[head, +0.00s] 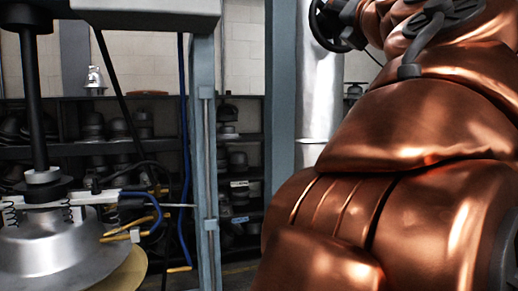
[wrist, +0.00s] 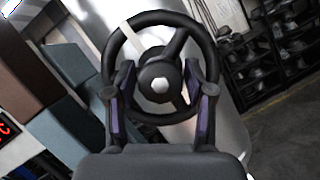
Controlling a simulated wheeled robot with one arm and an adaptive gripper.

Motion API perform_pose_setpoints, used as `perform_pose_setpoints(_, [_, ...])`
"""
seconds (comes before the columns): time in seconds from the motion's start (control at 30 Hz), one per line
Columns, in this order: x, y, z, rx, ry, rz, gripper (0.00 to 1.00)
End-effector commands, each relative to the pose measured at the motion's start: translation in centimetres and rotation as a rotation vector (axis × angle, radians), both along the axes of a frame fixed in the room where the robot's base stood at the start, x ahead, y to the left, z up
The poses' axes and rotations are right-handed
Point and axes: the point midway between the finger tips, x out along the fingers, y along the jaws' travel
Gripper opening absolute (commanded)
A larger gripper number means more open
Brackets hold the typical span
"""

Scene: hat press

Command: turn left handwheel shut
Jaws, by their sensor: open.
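A black handwheel (wrist: 161,113) with a round hub and a pale bolt at its centre fills the upper middle of the wrist view. A pale strip crosses its rim at the upper left. A black handwheel also shows at the top of the head view (head: 319,34), seen nearly edge-on beside a silver pipe. My gripper (wrist: 159,72) is open in the wrist view. Its two dark fingers with purple pads lie on either side of the hub, overlapping the wheel's sides. I cannot tell whether they touch the rim or spokes.
A silver pipe (head: 313,85) stands behind the wheel. A grey upright post (head: 203,130) and a press with a silver dome (head: 45,245) are at left in the head view. Dark shelves (head: 100,150) with hat forms line the back. Open floor (wrist: 285,135) shows at right in the wrist view.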

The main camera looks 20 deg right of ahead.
Motion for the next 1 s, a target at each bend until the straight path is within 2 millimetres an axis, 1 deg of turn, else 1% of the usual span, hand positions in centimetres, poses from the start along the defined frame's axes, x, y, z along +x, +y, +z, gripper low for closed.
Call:
perform_pose_setpoints(0.13, [0.01, -0.11, -0.53, -0.102, 0.008, 0.001, 0.53])
perform_pose_setpoints(0.4, [-0.01, -0.20, -0.63, -0.304, 0.026, 0.001, 0.53])
perform_pose_setpoints(1.0, [-0.01, -0.25, -0.33, -0.613, 0.053, 0.000, 0.53])
